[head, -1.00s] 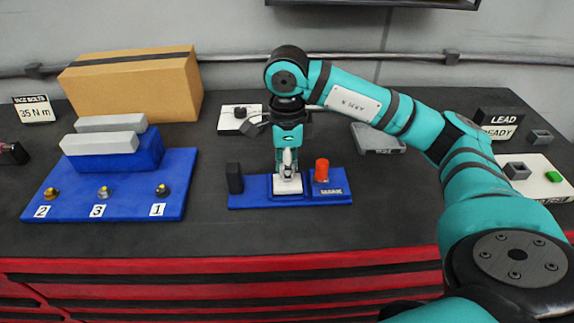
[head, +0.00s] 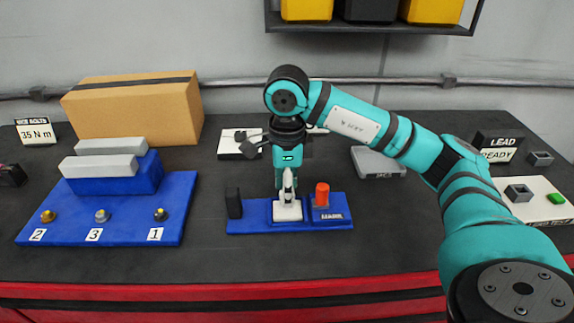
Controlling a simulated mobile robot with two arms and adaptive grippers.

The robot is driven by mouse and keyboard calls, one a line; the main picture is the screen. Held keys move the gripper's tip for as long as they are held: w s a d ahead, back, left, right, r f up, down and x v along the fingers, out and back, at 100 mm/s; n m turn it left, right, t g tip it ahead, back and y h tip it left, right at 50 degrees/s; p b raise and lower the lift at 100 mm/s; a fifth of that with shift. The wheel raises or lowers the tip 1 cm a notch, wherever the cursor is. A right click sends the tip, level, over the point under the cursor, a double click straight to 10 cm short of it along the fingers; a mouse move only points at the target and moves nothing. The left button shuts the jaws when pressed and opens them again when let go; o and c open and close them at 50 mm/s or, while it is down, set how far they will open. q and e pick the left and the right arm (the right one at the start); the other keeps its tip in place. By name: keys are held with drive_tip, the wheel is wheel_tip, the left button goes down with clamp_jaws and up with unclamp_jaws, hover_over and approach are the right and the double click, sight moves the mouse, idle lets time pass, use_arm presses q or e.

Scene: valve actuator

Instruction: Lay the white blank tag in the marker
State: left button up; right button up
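The marker (head: 258,225) is a blue base on the bench with a black post at its left end and a red button at its right. The white blank tag (head: 287,212) is at the marker's middle recess and looks flat; I cannot tell whether it is fully seated. My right gripper (head: 288,196) points down directly over the tag, its tips at or very near it. The fingers are seen edge-on, so their opening and any grip are unclear. My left gripper is out of view.
A blue stand (head: 120,222) with grey bars and numbered bolts is at left, before a cardboard box (head: 135,112). A white plate (head: 232,145) lies behind the gripper, a grey tray (head: 378,163) behind right. A white board (head: 535,204) is at far right.

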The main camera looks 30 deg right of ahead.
wheel_tip(320, 180, up, 10)
drive_tip(key=shift+r, duration=0.15)
idle(0.7)
